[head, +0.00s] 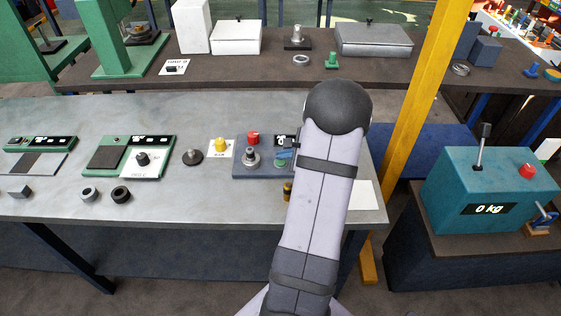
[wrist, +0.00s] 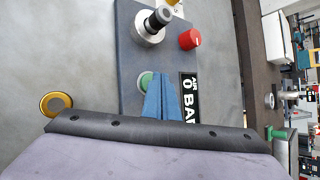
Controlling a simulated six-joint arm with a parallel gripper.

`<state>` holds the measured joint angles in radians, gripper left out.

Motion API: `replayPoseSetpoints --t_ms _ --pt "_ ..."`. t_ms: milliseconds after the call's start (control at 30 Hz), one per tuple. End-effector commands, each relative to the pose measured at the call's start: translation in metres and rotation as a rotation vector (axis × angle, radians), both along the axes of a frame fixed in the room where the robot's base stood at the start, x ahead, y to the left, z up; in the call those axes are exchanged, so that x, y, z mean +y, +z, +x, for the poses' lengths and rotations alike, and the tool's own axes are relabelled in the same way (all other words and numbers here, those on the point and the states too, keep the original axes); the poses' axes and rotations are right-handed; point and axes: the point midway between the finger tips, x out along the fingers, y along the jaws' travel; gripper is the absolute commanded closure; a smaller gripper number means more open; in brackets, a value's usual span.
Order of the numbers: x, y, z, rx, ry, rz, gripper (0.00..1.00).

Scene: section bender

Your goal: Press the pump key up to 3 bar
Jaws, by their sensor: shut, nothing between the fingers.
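The green round key (wrist: 145,81) sits on a blue-grey panel (wrist: 128,50), beside a black display (wrist: 188,92) reading 0 BAR in the wrist view. My gripper (wrist: 163,96) has its blue fingers shut together and empty. Its fingers partly cover the green key. I cannot tell whether they touch it. In the head view the panel (head: 245,171) lies near the right end of the grey table, and my arm hides its right part. The display (head: 284,141) is partly hidden there.
On the panel stand a red button (head: 253,138) and a silver and black knob (head: 251,158), close to my fingers. A brass piece (wrist: 56,104) lies on the table nearby. A yellow post (head: 405,130) rises right of my arm.

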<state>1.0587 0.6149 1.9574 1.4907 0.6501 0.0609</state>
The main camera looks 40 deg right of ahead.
Motion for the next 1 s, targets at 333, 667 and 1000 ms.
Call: replayPoseSetpoints --t_ms 333,667,1000 --pt "0.0 -0.0023 0.0 0.0 0.0 0.0 1.0" --pt "0.0 -0.0051 0.0 0.0 0.0 0.0 1.0" --pt "0.0001 -0.0081 -0.0001 0.0 0.0 0.0 1.0"
